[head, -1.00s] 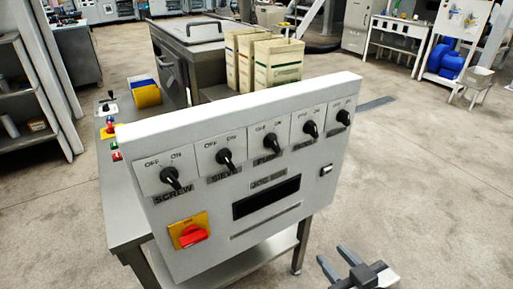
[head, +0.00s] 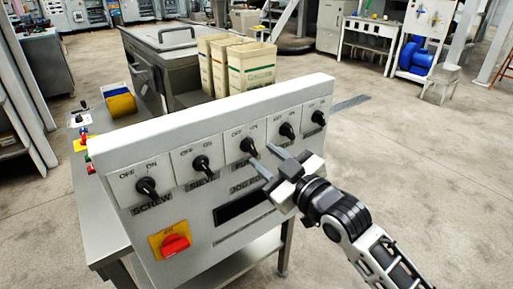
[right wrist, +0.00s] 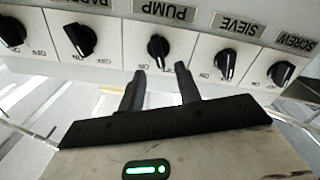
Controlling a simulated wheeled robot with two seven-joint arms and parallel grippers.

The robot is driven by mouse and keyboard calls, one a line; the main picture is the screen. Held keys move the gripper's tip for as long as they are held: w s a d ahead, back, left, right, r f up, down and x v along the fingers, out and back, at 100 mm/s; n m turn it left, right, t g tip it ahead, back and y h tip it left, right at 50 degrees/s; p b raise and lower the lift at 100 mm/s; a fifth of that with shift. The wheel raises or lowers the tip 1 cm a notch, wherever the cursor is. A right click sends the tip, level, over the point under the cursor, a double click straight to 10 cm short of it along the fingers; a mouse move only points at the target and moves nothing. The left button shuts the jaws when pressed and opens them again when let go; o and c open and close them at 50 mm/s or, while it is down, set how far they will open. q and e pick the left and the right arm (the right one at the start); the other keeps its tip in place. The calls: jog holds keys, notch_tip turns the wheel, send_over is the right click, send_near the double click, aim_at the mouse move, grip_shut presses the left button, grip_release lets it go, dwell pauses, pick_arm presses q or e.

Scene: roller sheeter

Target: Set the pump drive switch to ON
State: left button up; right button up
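The pump drive switch (head: 248,146) is a black rotary knob in the middle of the row on the pale control panel. In the right wrist view its knob (right wrist: 158,48) sits under the PUMP label, upside down, and I cannot tell surely whether it points to OFF or ON. My right gripper (head: 266,157) is open and empty, just in front of the panel near this switch. In the right wrist view its two fingers (right wrist: 160,78) are apart, just below the knob and seemingly not touching it. My left gripper is not in view.
The SCREW knob (head: 147,187) and SIEVE knob (head: 201,164) sit left of the pump switch, with two more knobs to its right. A red switch on a yellow plate (head: 171,242) is at the lower left. Open floor (head: 400,170) lies right of the panel.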

aim_at(252, 147)
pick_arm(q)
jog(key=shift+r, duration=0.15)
pick_arm(e)
jog(key=shift+x, duration=2.1)
grip_shut()
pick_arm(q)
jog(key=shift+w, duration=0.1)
